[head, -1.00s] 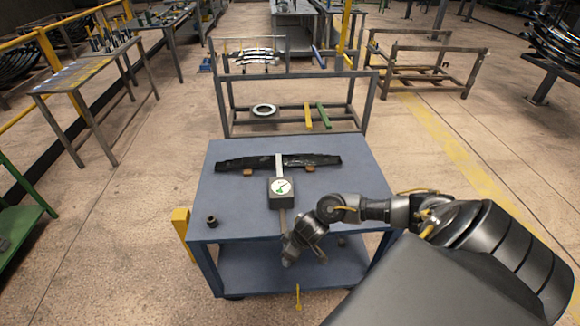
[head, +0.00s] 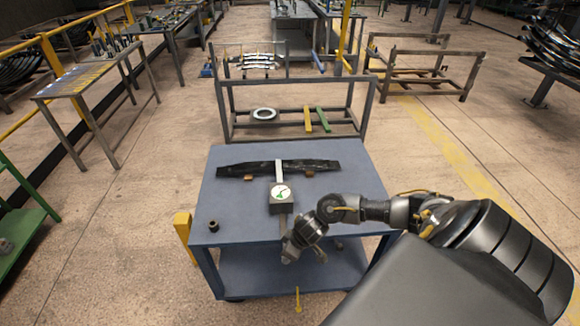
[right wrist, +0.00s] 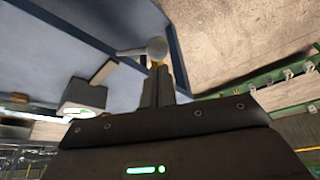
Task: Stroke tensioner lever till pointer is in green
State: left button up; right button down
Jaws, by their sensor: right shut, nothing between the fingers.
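The tensioner (head: 281,207) is a dark box with a white round dial (head: 281,192) on the blue cart. The dial shows some green and a thin pointer, too small to tell if they line up. The lever (head: 283,224) runs from the box toward the cart's front edge. Its grey round knob (right wrist: 156,48) shows in the right wrist view. My right gripper (head: 288,260) is shut and empty by the lever's end. In the wrist view its fingertips (right wrist: 158,68) are right by the knob; contact is unclear. My left gripper is out of view.
A black leaf spring (head: 240,170) lies on wooden blocks (head: 309,174) on the cart (head: 225,220), with a pale strap (head: 279,170) across it. A dark ring-like part (head: 213,225) stands front left. A yellow block (head: 183,227) is at the cart's left side. A rack (head: 223,110) stands behind.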

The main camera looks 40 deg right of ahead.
jog(key=shift+f+b, duration=1.2)
jog(key=shift+f, duration=0.5)
notch_tip(320, 180, down, 15)
jog(key=b, duration=1)
notch_tip(320, 180, up, 16)
jog(key=p, duration=1.8)
jog(key=r, duration=0.1)
jog(key=r+p, duration=0.1)
jog(key=shift+s+a+r, duration=0.15)
jog(key=shift+s+r, duration=0.15)
jog(key=shift+r, duration=0.1)
jog(key=shift+w+f, duration=0.2)
jog(key=shift+w+d+f, duration=0.1)
jog(key=shift+d, duration=0.1)
jog(key=shift+a, duration=0.1)
